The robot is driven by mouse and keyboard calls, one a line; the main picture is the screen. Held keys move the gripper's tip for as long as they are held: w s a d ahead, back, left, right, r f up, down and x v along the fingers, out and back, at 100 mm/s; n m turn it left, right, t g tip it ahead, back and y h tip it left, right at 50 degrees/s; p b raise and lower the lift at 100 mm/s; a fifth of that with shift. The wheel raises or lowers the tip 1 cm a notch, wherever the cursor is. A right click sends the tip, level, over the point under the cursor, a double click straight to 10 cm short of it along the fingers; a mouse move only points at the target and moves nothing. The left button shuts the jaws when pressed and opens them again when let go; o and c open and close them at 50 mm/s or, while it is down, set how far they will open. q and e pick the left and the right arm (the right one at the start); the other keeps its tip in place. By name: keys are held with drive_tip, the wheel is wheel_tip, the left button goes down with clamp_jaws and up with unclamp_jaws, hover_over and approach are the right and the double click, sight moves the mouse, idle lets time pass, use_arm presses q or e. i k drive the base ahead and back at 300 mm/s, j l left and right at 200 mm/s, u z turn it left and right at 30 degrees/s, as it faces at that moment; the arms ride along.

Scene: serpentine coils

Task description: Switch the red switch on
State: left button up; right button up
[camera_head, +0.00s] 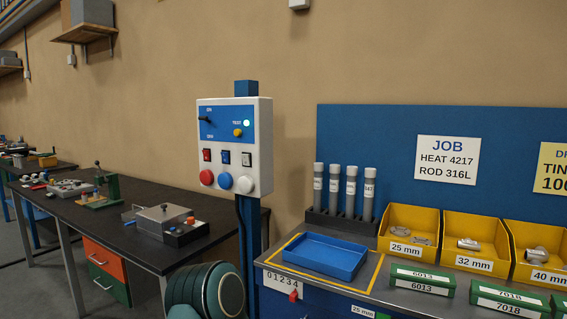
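A white control box (253,170) with a blue top panel stands on a blue post in the middle of the head view. A small red rocker switch (207,155) is at the left of its middle row, beside a blue rocker (226,157) and a whitish one (246,159). The red rocker is too small to tell which way it is tipped. Below it is a round red button (206,177), beside round blue and white buttons. The blue panel has a dark lever (205,119) between ON and OFF labels. Neither of my grippers is in view.
A dark workbench (130,235) with fixtures runs along the left. At the right, a bench holds a blue tray (325,255), several grey tubes (351,190) and yellow bins (409,230). A small red knob (293,296) sits below a 01234 scale. The box's front is unobstructed.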

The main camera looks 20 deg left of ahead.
sight(207, 155)
drive_tip(key=j+u, duration=0.1)
drive_tip(key=u, duration=1.05)
drive_tip(key=i+j, duration=0.1)
drive_tip(key=i, duration=0.75)
drive_tip(key=i+j, duration=0.3)
drive_tip(key=i+j+z, duration=0.1)
drive_tip(key=i+j, duration=0.2)
drive_tip(key=j, duration=0.2)
drive_tip(key=i+j, duration=0.3)
drive_tip(key=j, duration=0.15)
